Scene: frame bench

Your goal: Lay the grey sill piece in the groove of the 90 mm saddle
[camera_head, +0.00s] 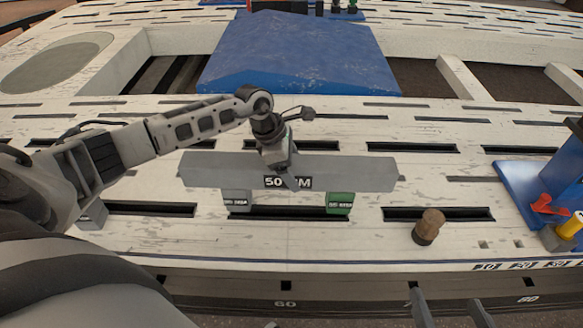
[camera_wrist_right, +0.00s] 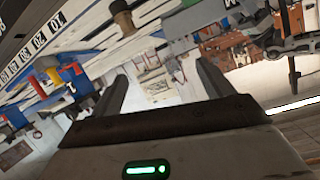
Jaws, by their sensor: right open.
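The grey sill piece (camera_head: 220,172) is a long flat bar lying left to right at the middle of the bench in the head view. A label on its front edge reads "50 MM", partly covered by a finger. My left gripper (camera_head: 287,172) is shut on the middle of the bar. Under the bar's front edge show a grey block (camera_head: 237,201) and a green block (camera_head: 340,203), with labels too small to read. I cannot tell whether the bar touches them. No 90 mm mark or groove is readable. My right gripper (camera_head: 450,302) is open and empty at the bottom edge; its fingers also show in the wrist view (camera_wrist_right: 161,85).
A wooden knob (camera_head: 429,227) stands right of the green block. A blue holder (camera_head: 526,185) with red and yellow parts is at the right edge. A blue panel (camera_head: 300,60) lies behind. The slotted white bench top (camera_head: 320,240) is clear in front of the blocks.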

